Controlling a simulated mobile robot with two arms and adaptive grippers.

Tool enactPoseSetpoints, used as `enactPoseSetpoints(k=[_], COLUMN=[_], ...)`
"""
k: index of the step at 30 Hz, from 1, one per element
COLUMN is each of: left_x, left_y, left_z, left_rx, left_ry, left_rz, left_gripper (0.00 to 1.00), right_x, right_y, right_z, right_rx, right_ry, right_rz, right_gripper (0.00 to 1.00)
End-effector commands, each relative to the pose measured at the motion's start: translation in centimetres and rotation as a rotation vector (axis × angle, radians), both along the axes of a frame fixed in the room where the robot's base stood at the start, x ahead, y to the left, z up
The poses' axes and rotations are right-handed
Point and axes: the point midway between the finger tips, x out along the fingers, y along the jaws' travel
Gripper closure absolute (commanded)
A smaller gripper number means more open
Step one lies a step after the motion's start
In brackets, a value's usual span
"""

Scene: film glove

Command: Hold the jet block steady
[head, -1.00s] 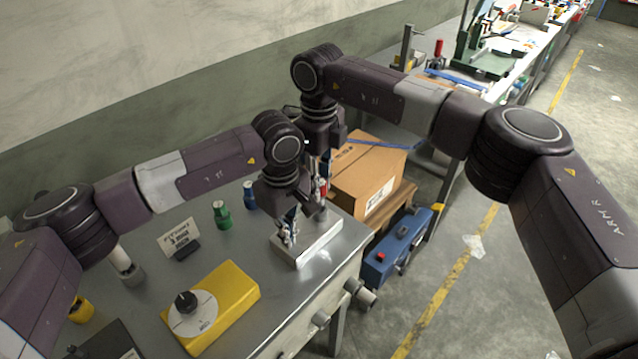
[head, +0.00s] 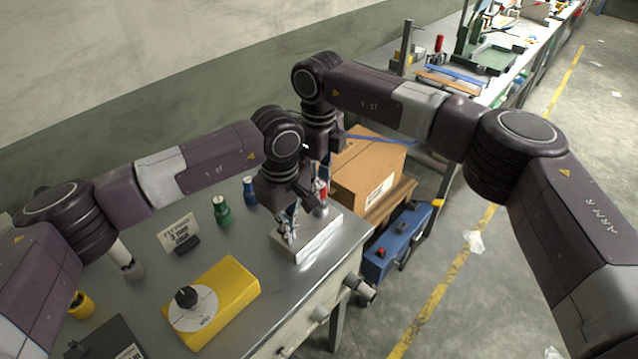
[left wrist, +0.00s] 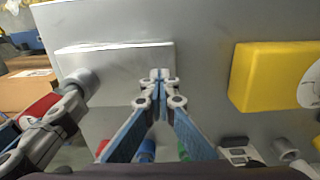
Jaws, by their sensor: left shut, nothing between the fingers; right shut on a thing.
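The jet block (head: 318,238) is a pale silver rectangular block lying flat near the front right edge of the metal workbench. It also shows in the left wrist view (left wrist: 105,62). My left gripper (head: 289,238) is shut and empty. Its fingertips (left wrist: 157,76) are at the block's near left end in the head view; whether they touch it I cannot tell. My right gripper (left wrist: 68,108) is shut on a red-handled tool (left wrist: 40,106) with a silver cylindrical end. That end is at the block's other end; contact is unclear. In the head view my arms partly hide this tool (head: 322,188).
A yellow box with a dial (head: 235,285), a green bottle (head: 221,211), a blue bottle (head: 249,192) and a small sign (head: 178,233) stand on the bench. A cardboard box (head: 365,175) and a blue case (head: 398,240) stand beyond its right edge.

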Motion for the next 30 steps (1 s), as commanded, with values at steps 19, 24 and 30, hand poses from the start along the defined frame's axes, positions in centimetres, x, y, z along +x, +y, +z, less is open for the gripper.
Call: enactPoseSetpoints(k=[19,24,30], left_x=[-0.4,-0.4,-0.4], left_y=[0.1,0.1,0.1], left_z=[-0.7,-0.7,-0.7], left_rx=[0.006,0.006,0.006], left_ry=[0.013,0.013,0.013], left_rz=[-0.002,-0.002,-0.002], left_gripper=[1.0,1.0,1.0], right_x=[0.0,0.0,0.0], right_y=[0.0,0.0,0.0], right_z=[-1.7,-1.6,-1.6], right_rx=[-0.001,0.0,0.0], right_ry=[0.001,0.0,0.0], right_rz=[0.0,0.0,0.0], right_gripper=[0.77,0.58,0.57])
